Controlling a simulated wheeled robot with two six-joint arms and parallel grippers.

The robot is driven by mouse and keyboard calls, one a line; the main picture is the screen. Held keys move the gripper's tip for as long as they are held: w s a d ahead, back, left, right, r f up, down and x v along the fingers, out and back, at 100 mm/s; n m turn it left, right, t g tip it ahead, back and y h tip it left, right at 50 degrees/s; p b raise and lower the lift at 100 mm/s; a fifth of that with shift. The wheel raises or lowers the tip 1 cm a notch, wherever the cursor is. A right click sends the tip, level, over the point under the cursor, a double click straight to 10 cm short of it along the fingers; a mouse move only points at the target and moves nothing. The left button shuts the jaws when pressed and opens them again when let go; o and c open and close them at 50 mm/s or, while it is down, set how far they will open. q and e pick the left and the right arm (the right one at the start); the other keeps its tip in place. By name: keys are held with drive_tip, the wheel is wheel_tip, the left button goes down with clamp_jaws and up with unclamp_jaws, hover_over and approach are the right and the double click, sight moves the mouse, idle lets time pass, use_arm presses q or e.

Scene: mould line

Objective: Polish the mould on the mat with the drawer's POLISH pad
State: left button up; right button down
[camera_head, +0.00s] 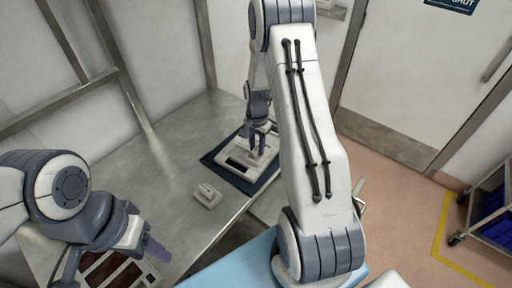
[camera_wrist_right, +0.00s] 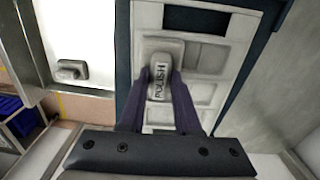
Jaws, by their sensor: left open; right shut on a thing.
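The mould (camera_head: 236,160) is a pale grey block with recessed panels. It lies on the dark teal mat (camera_head: 213,160) on the metal bench, and it also shows in the right wrist view (camera_wrist_right: 213,24). My right gripper (camera_head: 262,136) is over the mould, shut on the grey POLISH pad (camera_wrist_right: 160,84), whose lettering faces the wrist camera. The pad is at the mould's face; I cannot tell whether they touch. My left gripper (camera_head: 146,243) is open and empty at the lower left, away from the mould.
A small pale block (camera_head: 207,195) lies on the bench left of the mat. A tray with dark brown parts (camera_head: 118,271) is near my left gripper. A light blue surface (camera_head: 228,272) is at the front. A cart with blue bins (camera_head: 495,215) stands far right.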

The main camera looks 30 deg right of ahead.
drive_tip(key=shift+w+d+f, duration=0.1)
drive_tip(key=shift+w+d, duration=0.2)
drive_tip(key=shift+d, duration=0.5)
drive_tip(key=shift+w+d, duration=0.3)
drive_tip(key=shift+d, duration=0.45)
drive_tip(key=shift+w+d+r, duration=0.1)
drive_tip(key=shift+w+d, duration=0.25)
drive_tip(key=shift+d, duration=0.35)
drive_tip(key=shift+w+d+r, duration=0.1)
drive_tip(key=shift+w+d, duration=0.2)
drive_tip(key=shift+d, duration=0.4)
drive_tip(key=shift+w+d, duration=0.35)
drive_tip(key=shift+d, duration=0.35)
drive_tip(key=shift+w+d+f, duration=0.1)
drive_tip(key=shift+w+d, duration=0.2)
drive_tip(key=shift+d, duration=0.4)
drive_tip(key=shift+w+d, duration=0.3)
drive_tip(key=shift+d, duration=0.35)
